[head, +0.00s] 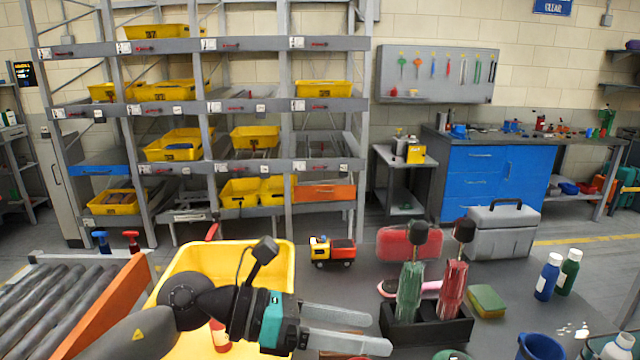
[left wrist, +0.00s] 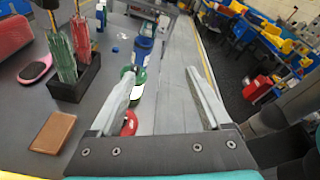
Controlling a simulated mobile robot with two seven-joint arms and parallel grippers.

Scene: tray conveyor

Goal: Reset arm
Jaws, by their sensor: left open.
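My left gripper (head: 348,328) reaches in from the lower left of the head view, over the front of the grey table (head: 400,262). Its two pale fingers are spread with nothing between them. Part of a yellow tray (head: 225,252) lies behind and under my left arm in the head view. My right gripper does not show.
A black holder (head: 425,330) with green and red brushes stands right of the fingers. A toy truck (head: 332,252), red case (head: 408,243), grey toolbox (head: 503,232) and bottles (head: 548,276) stand on the table. A roller conveyor (head: 65,300) is at left.

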